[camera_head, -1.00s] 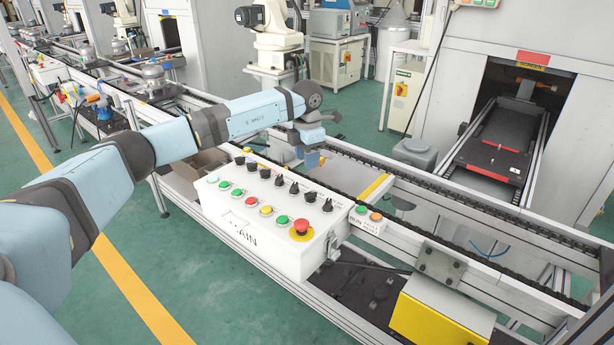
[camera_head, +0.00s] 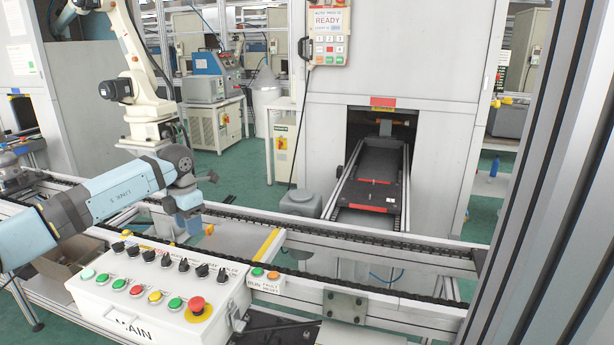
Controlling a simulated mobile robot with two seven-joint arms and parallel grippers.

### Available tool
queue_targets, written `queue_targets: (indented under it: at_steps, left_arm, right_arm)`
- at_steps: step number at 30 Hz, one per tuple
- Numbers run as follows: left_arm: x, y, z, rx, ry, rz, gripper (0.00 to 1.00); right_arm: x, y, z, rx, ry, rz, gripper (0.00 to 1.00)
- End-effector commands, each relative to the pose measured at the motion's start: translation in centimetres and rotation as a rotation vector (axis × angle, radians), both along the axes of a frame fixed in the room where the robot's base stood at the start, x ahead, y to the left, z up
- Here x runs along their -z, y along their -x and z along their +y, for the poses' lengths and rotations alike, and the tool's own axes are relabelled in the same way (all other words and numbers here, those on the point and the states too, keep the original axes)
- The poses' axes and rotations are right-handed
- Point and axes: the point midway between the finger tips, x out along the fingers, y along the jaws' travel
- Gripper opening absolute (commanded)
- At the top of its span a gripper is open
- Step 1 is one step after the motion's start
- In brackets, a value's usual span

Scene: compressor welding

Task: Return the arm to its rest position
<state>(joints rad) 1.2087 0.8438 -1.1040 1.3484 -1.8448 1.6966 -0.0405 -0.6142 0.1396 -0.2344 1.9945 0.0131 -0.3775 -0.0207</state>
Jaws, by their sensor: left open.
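My left arm comes in from the left in light blue and dark grey and reaches over the far side of the control box. My left gripper (camera_head: 194,226) points down beyond the box, over the conveyor frame. It is open, and I see nothing held in it. My right arm and right gripper are not in view.
The white MAIN control box (camera_head: 150,318) with coloured buttons, black knobs and a red emergency stop (camera_head: 197,306) stands just below my arm. Conveyor rails (camera_head: 390,240) run behind it. A white industrial robot (camera_head: 138,70) stands behind. A grey post (camera_head: 540,190) fills the right side.

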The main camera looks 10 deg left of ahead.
Motion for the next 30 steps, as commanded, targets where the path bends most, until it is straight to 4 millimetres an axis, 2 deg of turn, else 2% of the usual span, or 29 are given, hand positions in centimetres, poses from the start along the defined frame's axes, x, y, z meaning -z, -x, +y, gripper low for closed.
queue_targets:
  at_steps: [2,5,8,12,15,18,21,24,27,30]
  left_arm:
    - [0.7,0.1,-1.0,0.012,0.027,0.002,0.43]
    - [2.8,0.6,-4.3,0.045,0.126,0.004,0.43]
    - [5.8,1.9,-10.0,0.082,0.310,0.010,0.43]
    - [9.3,5.4,-19.7,0.077,0.667,0.032,0.43]
    - [10.1,8.2,-25.7,0.011,0.932,0.056,0.43]
    - [10.1,10.8,-30.3,-0.109,1.185,0.090,0.43]
    - [9.5,13.1,-33.3,-0.280,1.415,0.130,0.43]
    - [9.0,14.7,-34.9,-0.500,1.618,0.175,0.43]
    - [9.0,16.1,-35.1,-0.765,1.781,0.223,0.43]
    - [9.9,17.4,-34.2,-1.067,1.896,0.274,0.43]
  right_arm:
    - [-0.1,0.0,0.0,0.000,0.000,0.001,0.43]
    - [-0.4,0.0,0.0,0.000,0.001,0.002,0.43]
    - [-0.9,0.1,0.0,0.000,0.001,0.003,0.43]
    - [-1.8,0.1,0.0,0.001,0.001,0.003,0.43]
    - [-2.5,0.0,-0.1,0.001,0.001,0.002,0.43]
    - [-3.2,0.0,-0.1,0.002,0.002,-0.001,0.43]
    - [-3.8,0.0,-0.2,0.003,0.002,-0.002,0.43]
    - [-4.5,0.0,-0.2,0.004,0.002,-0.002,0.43]
    - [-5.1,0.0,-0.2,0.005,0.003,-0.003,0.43]
    - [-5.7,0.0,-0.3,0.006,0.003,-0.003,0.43]
